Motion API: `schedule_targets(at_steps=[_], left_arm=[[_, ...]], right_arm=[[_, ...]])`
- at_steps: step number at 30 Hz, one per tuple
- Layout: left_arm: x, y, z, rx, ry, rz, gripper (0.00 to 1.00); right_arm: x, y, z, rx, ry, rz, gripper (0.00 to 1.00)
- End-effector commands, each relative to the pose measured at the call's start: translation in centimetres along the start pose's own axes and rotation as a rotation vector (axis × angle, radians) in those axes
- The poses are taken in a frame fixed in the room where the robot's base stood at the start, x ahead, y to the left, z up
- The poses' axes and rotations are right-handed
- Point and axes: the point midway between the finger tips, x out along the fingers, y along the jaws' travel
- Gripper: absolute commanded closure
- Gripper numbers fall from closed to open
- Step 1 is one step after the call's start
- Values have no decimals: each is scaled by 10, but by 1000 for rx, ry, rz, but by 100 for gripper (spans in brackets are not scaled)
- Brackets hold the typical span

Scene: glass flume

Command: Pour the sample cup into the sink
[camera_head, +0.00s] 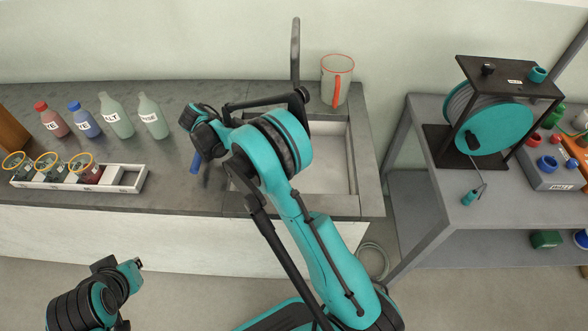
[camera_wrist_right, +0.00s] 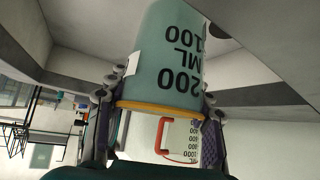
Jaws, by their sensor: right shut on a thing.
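The sample cup (camera_wrist_right: 170,55) is greenish, with black "200 ML 100" marks and an orange-yellow rim. It fills the middle of the right wrist view, its rim toward the bottom of the picture, like the jug's. My right gripper (camera_wrist_right: 160,106) is shut on it near the rim. The sink (camera_head: 366,178) is a grey basin in the counter; my right arm hides its left part. I cannot make out the held cup in the head view. My left gripper (camera_head: 134,268) is low at the left, in front of the counter, apart from everything; its jaws are unclear.
A white rack (camera_head: 117,188) holds three yellow-rimmed cups and has an empty slot. Several bottles (camera_head: 117,117) stand behind it. A tall faucet (camera_head: 295,50) and an orange-rimmed jug (camera_head: 328,72) stand behind the sink. A grey cart (camera_head: 420,130) with a teal reel (camera_head: 492,128) is at right.

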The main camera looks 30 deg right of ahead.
Motion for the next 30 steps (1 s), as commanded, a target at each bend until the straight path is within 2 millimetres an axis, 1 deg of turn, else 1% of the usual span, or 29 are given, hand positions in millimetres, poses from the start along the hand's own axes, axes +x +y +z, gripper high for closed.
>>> schedule_targets(at_steps=[30], left_arm=[[1,0,0,0,0,0,100]], right_arm=[[19,3,8,32,-104,-32,82]])
